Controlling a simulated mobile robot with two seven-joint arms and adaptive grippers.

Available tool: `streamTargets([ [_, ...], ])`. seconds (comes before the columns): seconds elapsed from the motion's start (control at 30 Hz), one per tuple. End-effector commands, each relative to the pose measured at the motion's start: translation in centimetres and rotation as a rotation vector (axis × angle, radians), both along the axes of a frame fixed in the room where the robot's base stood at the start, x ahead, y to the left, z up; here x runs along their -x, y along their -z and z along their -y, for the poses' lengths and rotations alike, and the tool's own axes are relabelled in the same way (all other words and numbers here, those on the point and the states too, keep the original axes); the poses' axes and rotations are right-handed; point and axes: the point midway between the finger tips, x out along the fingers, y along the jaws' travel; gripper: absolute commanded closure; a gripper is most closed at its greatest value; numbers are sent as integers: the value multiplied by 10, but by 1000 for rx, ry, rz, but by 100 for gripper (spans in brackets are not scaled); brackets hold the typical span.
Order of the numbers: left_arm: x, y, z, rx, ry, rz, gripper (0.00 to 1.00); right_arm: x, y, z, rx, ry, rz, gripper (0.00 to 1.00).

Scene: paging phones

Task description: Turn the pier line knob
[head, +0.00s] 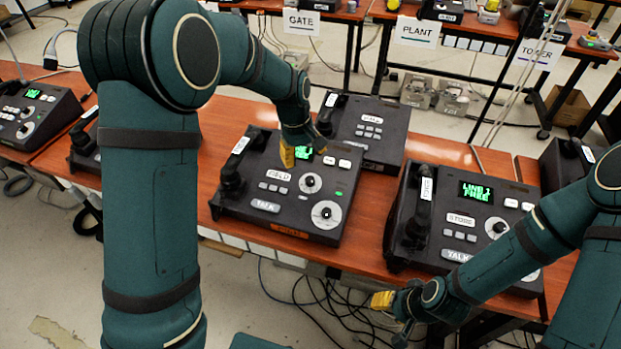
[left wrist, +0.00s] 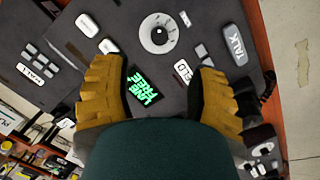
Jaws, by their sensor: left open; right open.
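The middle paging phone (head: 235,200) on the table has a label ending in "IELD", a green display, a small upper knob (head: 311,183) and a larger lower knob (head: 326,214). I can read no "pier" label. My left gripper (head: 304,150) is open over its display, short of the knobs. In the left wrist view the open fingers (left wrist: 158,100) straddle the lit "LINE FREE" display (left wrist: 147,87); one white dial (left wrist: 158,33) lies beyond, apart from the fingers. My right gripper (head: 392,316) is open and empty in front of the right phone.
Another phone (head: 371,131) sits behind the middle one, and one (head: 35,113) at far left. Signs GATE, PLANT and TOWER hang on back tables. Cables (head: 330,305) lie on the floor.

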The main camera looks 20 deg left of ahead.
Motion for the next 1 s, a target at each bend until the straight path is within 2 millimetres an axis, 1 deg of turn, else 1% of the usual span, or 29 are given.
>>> streamTargets([
  [0.03,0,14,1,-1,0,-5,42,-1,4,0,0,1,2,53],
  [0.2,-4,48,5,0,0,-4,42,-2,12,0,1,1,6,53],
  [0.4,-8,82,9,0,0,-3,42,-4,19,1,1,2,9,53],
  [0.5,-9,93,10,0,1,-3,42,-4,21,1,2,3,10,53],
  [0.7,-10,104,11,1,0,-1,42,-5,23,1,3,3,11,53],
  [0.97,-11,104,11,1,0,-1,42,-5,22,1,3,4,12,53],
  [1.0,-11,104,12,1,0,-1,43,-5,22,1,3,4,12,53],
])
